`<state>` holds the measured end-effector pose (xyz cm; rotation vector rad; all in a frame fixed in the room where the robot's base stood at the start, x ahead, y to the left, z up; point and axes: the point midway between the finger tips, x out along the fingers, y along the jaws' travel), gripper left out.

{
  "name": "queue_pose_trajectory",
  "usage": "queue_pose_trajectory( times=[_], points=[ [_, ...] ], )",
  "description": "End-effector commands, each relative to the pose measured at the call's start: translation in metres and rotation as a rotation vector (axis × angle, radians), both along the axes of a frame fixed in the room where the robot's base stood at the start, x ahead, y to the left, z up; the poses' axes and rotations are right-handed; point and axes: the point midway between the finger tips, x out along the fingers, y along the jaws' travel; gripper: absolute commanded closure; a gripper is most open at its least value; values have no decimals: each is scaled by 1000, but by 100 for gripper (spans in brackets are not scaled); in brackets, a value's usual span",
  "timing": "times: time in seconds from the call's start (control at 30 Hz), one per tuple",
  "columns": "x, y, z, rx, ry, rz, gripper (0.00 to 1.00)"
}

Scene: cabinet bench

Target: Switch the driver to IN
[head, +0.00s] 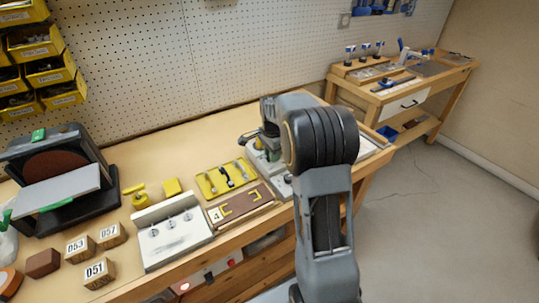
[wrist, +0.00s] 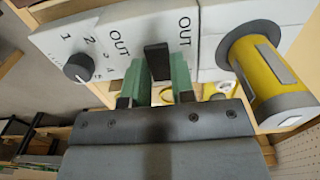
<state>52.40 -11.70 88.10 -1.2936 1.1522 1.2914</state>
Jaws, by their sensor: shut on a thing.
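In the wrist view, a black switch lever (wrist: 156,56) stands on a white panel (wrist: 215,20) with the word OUT printed on either side of it. No IN marking is readable. My gripper (wrist: 158,72) has its green fingers on both sides of the lever and is shut on it. A yellow and grey cylinder (wrist: 258,68), perhaps the driver, is just right of the lever. In the head view my arm hides the gripper and the lever; part of a grey machine (head: 262,150) shows beside the arm.
A black knob (wrist: 78,66) with numbers is left of the lever. On the bench are a yellow tool tray (head: 207,190), a brown block (head: 262,192), a white hook board (head: 148,240) and a sander (head: 50,160). A second bench (head: 440,85) stands at the back right.

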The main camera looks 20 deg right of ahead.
Motion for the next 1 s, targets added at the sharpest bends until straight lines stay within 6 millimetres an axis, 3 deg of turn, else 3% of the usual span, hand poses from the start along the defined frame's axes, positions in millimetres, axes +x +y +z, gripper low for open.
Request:
queue_pose_trajectory(
  times=[0.4,0.7,0.73,1.0],
  points=[
    [-1,-6,2,188,30,-3,100],
    [-1,-6,-1,205,30,-1,100],
    [-1,-6,-1,205,30,-1,76],
    [0,-5,-1,203,27,1,51]
  ],
)
